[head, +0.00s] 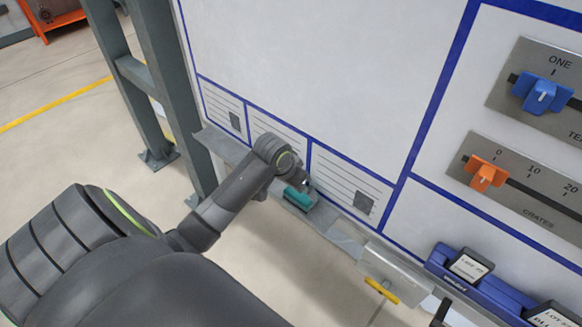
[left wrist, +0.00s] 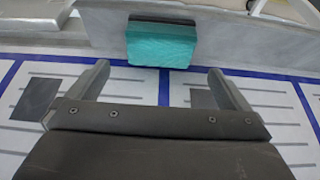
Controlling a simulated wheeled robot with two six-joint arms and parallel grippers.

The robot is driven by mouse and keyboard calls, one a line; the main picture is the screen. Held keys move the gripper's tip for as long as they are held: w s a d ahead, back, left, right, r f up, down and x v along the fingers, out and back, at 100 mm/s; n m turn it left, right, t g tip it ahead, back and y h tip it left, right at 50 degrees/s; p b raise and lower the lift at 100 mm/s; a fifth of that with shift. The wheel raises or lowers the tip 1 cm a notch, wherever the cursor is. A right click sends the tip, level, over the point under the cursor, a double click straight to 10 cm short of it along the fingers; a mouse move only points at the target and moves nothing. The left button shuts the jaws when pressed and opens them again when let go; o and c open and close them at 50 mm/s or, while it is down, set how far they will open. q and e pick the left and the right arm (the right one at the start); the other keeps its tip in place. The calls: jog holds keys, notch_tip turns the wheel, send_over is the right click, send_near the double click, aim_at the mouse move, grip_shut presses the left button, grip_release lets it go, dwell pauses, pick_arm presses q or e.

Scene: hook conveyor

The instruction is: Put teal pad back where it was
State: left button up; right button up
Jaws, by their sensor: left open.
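The teal pad (head: 298,199), a teal block with a dark grey back, rests on the narrow grey ledge (head: 345,243) along the bottom of the white board. It also shows in the left wrist view (left wrist: 161,45) at top centre, lying on the ledge. My left gripper (head: 307,185) is at the ledge, right by the pad. In the left wrist view its two fingers (left wrist: 159,70) are spread wide, with the pad beyond the tips and between their lines. No contact with the pad shows. In the head view the wrist partly hides the fingers. My right gripper cannot be made out.
The white board (head: 330,60) with blue lines stands behind the ledge. Blue (head: 540,95) and orange (head: 485,175) sliders stick out at the right. A yellow handle (head: 381,291) and a blue holder with labelled blocks (head: 472,267) are lower right. A grey post (head: 168,90) stands left.

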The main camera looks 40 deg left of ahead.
pick_arm(q)
jog(key=shift+v, duration=2.15)
jog(key=s+d+f+n+g+y, duration=0.1)
jog(key=s+f, duration=0.1)
jog(key=s, duration=1.1)
jog(key=s+d+f+y, duration=0.1)
jog(key=s+d+f, duration=0.15)
jog(key=s, duration=1.05)
notch_tip(320, 180, down, 26)
jog(key=a+g, duration=0.1)
jog(key=a, duration=0.1)
jog(key=s+d+f+g, duration=0.1)
jog(key=s+f, duration=1.3)
jog(key=f, duration=0.1)
jog(key=shift+s+h, duration=0.25)
jog(key=shift+h, duration=0.05)
